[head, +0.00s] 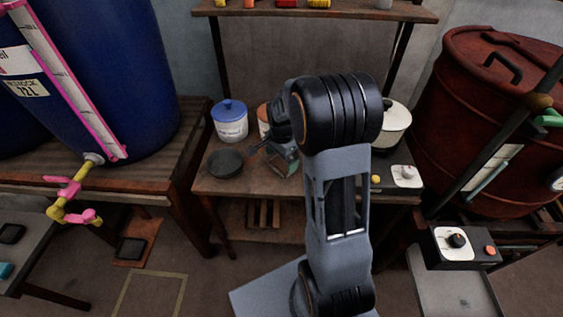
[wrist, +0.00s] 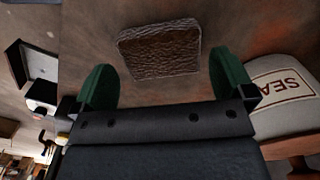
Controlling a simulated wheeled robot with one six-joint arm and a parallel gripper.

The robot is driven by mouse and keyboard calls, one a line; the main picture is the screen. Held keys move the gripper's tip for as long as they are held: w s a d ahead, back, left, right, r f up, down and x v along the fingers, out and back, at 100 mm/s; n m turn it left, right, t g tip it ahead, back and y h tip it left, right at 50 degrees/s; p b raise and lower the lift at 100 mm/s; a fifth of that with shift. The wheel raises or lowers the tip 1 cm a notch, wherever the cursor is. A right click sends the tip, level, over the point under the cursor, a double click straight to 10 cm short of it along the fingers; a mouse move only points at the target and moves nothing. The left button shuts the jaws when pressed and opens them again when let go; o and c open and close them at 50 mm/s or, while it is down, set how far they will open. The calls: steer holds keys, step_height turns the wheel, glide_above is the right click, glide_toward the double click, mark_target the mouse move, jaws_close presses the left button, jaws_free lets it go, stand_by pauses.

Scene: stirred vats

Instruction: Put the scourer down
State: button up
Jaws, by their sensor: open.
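The scourer (wrist: 160,50) is a dark brown, rough, rectangular pad. In the wrist view it shows against the brown tabletop, just ahead of and between my green fingertips. It appears to lie on the bench, with a gap between it and each finger. My gripper (head: 273,160) is open, low over the middle bench in the head view, and it holds nothing. In the head view I cannot make out the scourer, which my gripper and arm seem to hide.
On the bench (head: 215,185) stand a blue-lidded white jar (head: 230,124), a dark round dish (head: 225,163) and a cream pot (head: 393,125) on a black unit with a knob. A jar lettered "SEA" (wrist: 285,95) is close beside the right finger. A blue vat (head: 110,80) and a rust-red vat (head: 480,120) flank the bench.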

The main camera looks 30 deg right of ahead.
mark_target(281, 163)
step_height(281, 163, up, 8)
steer(key=p, duration=0.1)
steer(key=s+a+r+n+t, duration=0.1)
steer(key=s+a+r+n, duration=0.1)
steer(key=s+a+n, duration=0.2)
steer(key=s+a+r+n+t, duration=0.2)
steer(key=s+a+n, duration=0.2)
steer(key=s+n, duration=0.6)
steer(key=shift+s+a+r+n, duration=0.2)
steer(key=shift+s+a+n, duration=0.15)
steer(key=shift+s, duration=0.5)
steer(key=shift+r, duration=0.1)
step_height(281, 163, up, 14)
steer(key=p, duration=1.2)
steer(key=shift+s+a+t+p, duration=0.2)
steer(key=shift+a+t+p, duration=0.1)
steer(key=shift+p, duration=0.1)
